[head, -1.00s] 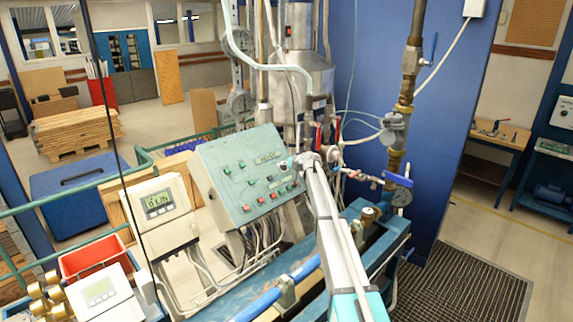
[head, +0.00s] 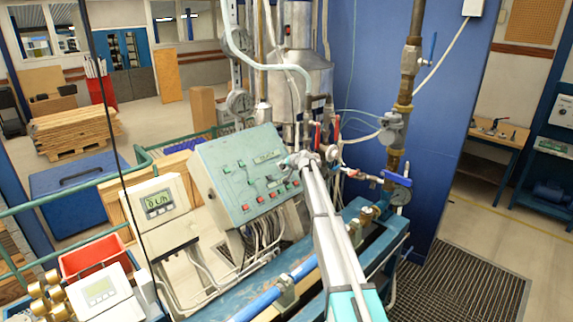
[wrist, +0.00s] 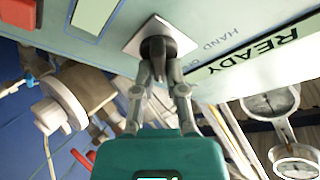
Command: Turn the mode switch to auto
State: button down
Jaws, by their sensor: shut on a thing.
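The mode switch (wrist: 158,48) is a black knob on a pale square plate on the underside-facing panel in the wrist view. The word HAND and part of another word stand beside it, upside down. My gripper (wrist: 160,75) has its two grey fingers closed around the knob. In the head view my gripper (head: 297,160) is at the right edge of the green control panel (head: 225,165), and the arm hides the switch there. The knob's exact pointing direction is hard to tell.
A READY label (wrist: 262,52) is next to the switch, and a red button (wrist: 18,12) is at the panel's left in the wrist view. Pipes and a brass valve (head: 394,130) stand right of the arm. A white meter (head: 160,205) is left of the panel.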

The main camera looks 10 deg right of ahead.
jog(key=c, duration=0.7)
grip_release()
jog(key=s+f+n+g+h+b, duration=0.1)
jog(key=s+f+g+b, duration=0.3)
jog(key=s, duration=1.6)
jog(key=s+f+n+g+h+b, duration=0.1)
jog(key=s+f+g+b, duration=0.3)
jog(key=s+f, duration=0.9)
jog(key=s+f+n+g+h+b, duration=0.1)
jog(key=s+f+b, duration=0.6)
jog(key=s, duration=2.2)
jog(key=f+g+h, duration=0.1)
jog(key=g, duration=0.1)
jog(key=shift+f+g+b, duration=0.35)
jog(key=shift+f+g, duration=0.05)
jog(key=shift+s, duration=0.1)
